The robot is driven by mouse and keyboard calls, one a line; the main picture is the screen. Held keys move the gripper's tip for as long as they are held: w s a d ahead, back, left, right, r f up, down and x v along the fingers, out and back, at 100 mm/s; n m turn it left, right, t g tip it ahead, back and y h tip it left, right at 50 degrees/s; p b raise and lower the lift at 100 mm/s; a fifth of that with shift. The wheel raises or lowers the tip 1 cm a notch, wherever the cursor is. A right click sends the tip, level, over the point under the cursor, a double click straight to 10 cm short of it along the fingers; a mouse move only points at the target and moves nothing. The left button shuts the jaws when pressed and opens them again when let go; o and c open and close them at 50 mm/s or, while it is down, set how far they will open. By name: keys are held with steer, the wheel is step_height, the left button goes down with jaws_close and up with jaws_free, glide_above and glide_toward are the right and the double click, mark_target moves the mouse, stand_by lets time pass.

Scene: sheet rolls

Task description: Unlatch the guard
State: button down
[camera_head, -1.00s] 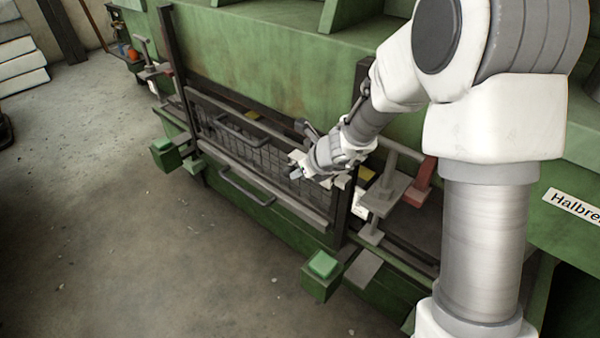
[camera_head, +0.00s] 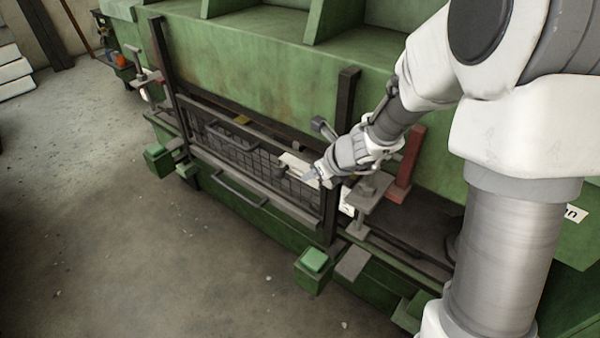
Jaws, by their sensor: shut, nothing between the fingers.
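The guard (camera_head: 262,160) is a dark mesh panel in a frame, set between two upright dark posts on the green machine's front. A grey bar handle (camera_head: 240,190) runs along its lower front. My gripper (camera_head: 308,174) is at the guard's right end, near the right post (camera_head: 338,130). Its fingers look shut with nothing held. A pale flat piece (camera_head: 293,160) lies right beside the fingertips; whether they touch cannot be told. My gripper and wrist hide part of the guard's upper right corner and the right post, and no latch can be clearly made out.
A green push-button box (camera_head: 313,268) stands out at the front right, another (camera_head: 158,157) at the left. Grey clamp-like parts (camera_head: 367,195) and a red bracket (camera_head: 405,168) sit right of the post. The concrete floor (camera_head: 120,250) in front is clear.

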steer(key=shift+p+v, duration=0.4)
steer(key=shift+v, duration=1.2)
steer(key=s+r+n, duration=1.1)
steer(key=r+n, duration=0.1)
steer(key=n, duration=0.3)
steer(key=s+d+r+n+h+p, duration=0.1)
steer(key=s+d+r+n+h, duration=0.15)
steer(key=s+d+n, duration=0.35)
steer(key=s+d+r+n+h, duration=0.2)
steer(key=s+d+n+h, duration=0.15)
steer(key=s+n, duration=0.35)
step_height(320, 180, up, 12)
steer(key=p, duration=1.1)
steer(key=shift+w+d+f+y+p, duration=0.25)
steer(key=shift+d+y+p, duration=0.05)
steer(key=shift+d+y, duration=0.1)
